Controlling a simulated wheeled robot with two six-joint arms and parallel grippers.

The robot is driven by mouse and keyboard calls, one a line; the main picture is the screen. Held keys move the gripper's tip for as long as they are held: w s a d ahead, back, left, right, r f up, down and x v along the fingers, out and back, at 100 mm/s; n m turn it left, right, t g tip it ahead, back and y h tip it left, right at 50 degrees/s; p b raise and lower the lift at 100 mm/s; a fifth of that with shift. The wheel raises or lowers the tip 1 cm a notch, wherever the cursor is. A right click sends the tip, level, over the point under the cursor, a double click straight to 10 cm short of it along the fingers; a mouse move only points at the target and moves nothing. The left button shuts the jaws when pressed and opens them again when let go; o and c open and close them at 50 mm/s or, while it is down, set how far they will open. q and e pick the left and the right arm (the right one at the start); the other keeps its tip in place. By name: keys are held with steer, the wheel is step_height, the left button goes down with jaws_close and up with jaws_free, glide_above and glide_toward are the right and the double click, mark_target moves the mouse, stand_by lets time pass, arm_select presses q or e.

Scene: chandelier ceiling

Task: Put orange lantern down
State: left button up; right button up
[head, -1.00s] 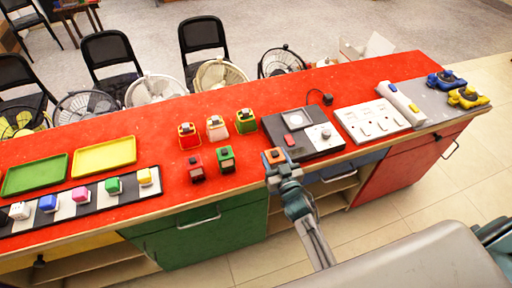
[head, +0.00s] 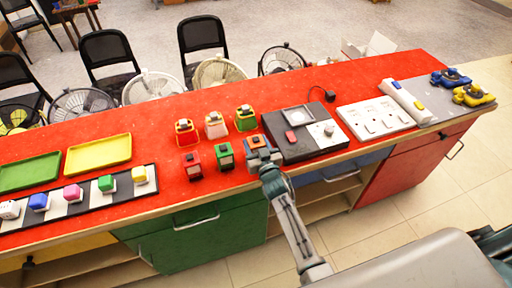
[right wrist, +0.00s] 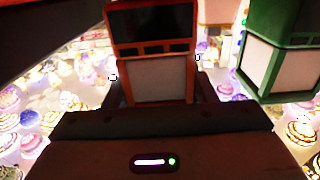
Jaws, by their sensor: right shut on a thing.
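The orange lantern (head: 257,141) is at the front of the red counter, just right of the green lantern (head: 225,155) and beside the black console's left edge. My right gripper (head: 263,156) is shut on it from the front side. In the right wrist view the orange lantern (right wrist: 153,75) stands between the fingers, with a dark top and a pale panel. The green lantern (right wrist: 280,60) is to its right there, apart from it. I cannot tell whether the orange lantern's base touches the counter. My left gripper is not in view.
The black console (head: 310,150) is close on the right. Red counter surface is clear left of the lanterns.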

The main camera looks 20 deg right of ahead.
steer(key=shift+r, duration=0.2)
steer(key=shift+f, duration=0.1)
steer(key=shift+f, duration=0.15)
steer(key=o, duration=1.3)
steer(key=s, duration=0.1)
steer(key=s+p, duration=0.1)
steer(key=s, duration=0.2)
steer(key=shift+s+d+r, duration=0.1)
steer(key=shift+s+r, duration=0.15)
steer(key=shift+s, duration=0.05)
steer(key=s, duration=0.6)
steer(key=shift+s, duration=0.15)
steer(key=shift+d, duration=0.15)
